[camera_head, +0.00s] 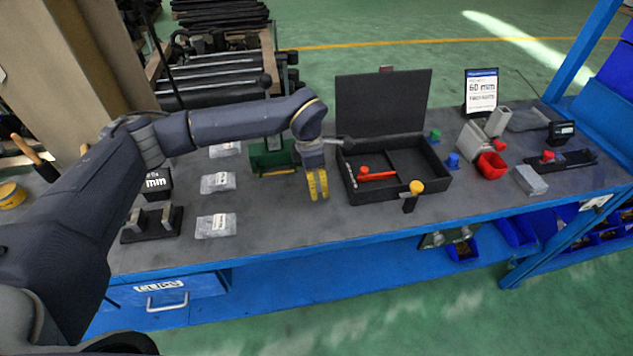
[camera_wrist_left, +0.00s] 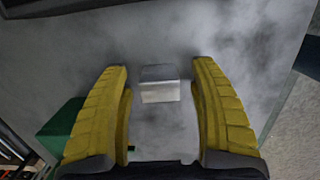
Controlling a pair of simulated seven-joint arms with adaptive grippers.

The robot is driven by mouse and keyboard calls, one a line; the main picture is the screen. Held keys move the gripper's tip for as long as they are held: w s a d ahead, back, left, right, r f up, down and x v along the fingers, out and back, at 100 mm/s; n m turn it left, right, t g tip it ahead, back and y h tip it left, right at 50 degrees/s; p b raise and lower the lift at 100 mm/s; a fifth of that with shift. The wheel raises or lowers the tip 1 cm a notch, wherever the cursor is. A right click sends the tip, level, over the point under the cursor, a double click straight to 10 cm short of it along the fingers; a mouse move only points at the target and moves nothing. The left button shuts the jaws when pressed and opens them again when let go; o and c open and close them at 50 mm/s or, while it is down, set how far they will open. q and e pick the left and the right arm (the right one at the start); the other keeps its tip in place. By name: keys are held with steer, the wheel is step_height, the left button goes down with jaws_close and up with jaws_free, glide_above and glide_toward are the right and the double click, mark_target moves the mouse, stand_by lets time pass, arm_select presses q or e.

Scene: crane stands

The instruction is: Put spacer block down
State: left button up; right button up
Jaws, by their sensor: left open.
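A small silver-grey block (camera_wrist_left: 160,84), which looks like the spacer block, stands on the grey bench top in the left wrist view. It shows between and a little beyond the yellow fingers of my left gripper (camera_wrist_left: 162,78), with a gap on each side. In the head view, my left gripper (camera_head: 318,184) points down over the bench, just left of the open black case. The fingers are apart and hold nothing. The block cannot be made out there. My right gripper is not in view.
The black case (camera_head: 443,186) holds a red-handled tool. A green box (camera_head: 268,160) stands behind the gripper. Labelled bags (camera_head: 216,226) lie to the left. The bench's front edge is close.

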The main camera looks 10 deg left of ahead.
arm_select(q)
jaws_close()
stand_by(0.5)
